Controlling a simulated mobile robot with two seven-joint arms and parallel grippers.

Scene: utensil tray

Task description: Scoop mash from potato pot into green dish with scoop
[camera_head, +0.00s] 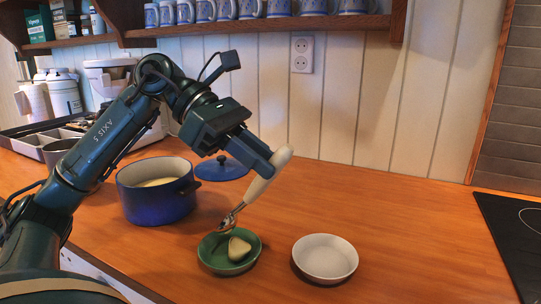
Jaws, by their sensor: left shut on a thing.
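My left gripper (262,168) is shut on the pale handle of the scoop (270,172). The scoop slants down to the left, its metal head (229,220) over the green dish (213,262). A pale yellow lump of mash (238,248) lies in the green dish, just below the scoop head. Whether the scoop head touches the mash or holds any is too small to tell. The blue potato pot (157,205) stands open to the left of the dish, with pale mash (156,182) visible inside. My right gripper is not in view.
A white dish (325,259) stands right of the green dish and looks empty. A blue lid (222,169) lies behind the pot. A utensil tray (50,134) is at the back left. A black cooktop (515,235) is at the right edge.

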